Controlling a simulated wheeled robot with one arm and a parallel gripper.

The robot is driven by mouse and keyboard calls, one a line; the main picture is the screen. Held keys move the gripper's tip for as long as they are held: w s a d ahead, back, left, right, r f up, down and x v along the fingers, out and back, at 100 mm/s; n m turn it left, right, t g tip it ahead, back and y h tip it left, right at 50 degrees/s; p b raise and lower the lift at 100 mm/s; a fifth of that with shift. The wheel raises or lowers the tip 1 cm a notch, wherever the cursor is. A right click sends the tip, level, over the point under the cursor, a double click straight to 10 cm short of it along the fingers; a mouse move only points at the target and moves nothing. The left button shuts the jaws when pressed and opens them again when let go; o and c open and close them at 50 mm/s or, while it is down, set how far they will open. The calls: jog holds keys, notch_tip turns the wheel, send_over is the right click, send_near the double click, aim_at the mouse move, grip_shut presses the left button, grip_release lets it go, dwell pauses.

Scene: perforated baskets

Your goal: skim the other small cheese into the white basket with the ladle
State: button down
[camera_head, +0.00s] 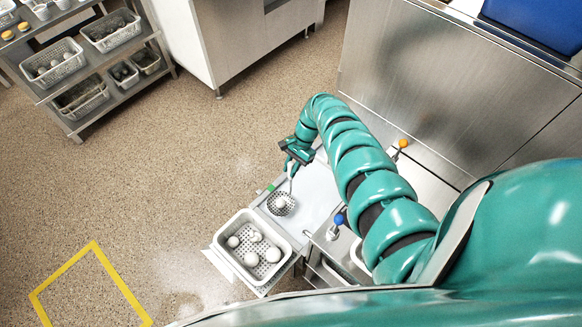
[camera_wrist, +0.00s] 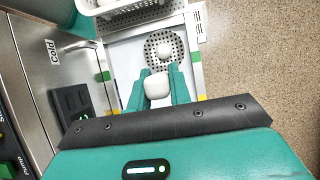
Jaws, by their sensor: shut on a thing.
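My gripper (camera_head: 291,164) is shut on the ladle, and its two teal fingers (camera_wrist: 158,80) close around the pale block of the handle in the wrist view. The ladle's round perforated bowl (camera_head: 273,208) hangs at the basket-side end of the pale vat (camera_head: 314,197). A small white cheese (camera_head: 280,202) lies in the bowl; it also shows in the wrist view (camera_wrist: 164,51). The white basket (camera_head: 222,259) stands just beyond the vat's end, to the lower left of the bowl, with several white cheeses in it. Whether the bowl touches the vat is unclear.
A counter with a blue-knobbed tap (camera_head: 339,219) stands right of the vat, and an orange knob (camera_head: 403,143) is farther back. Steel cabinets line the back right. A shelf rack (camera_head: 104,99) with baskets is at the upper left. The floor left of the basket is open.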

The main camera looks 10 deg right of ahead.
aim_at(289, 165)
jog(key=shift+r+p, duration=2)
jog(key=shift+r, duration=0.5)
jog(key=shift+w, duration=0.1)
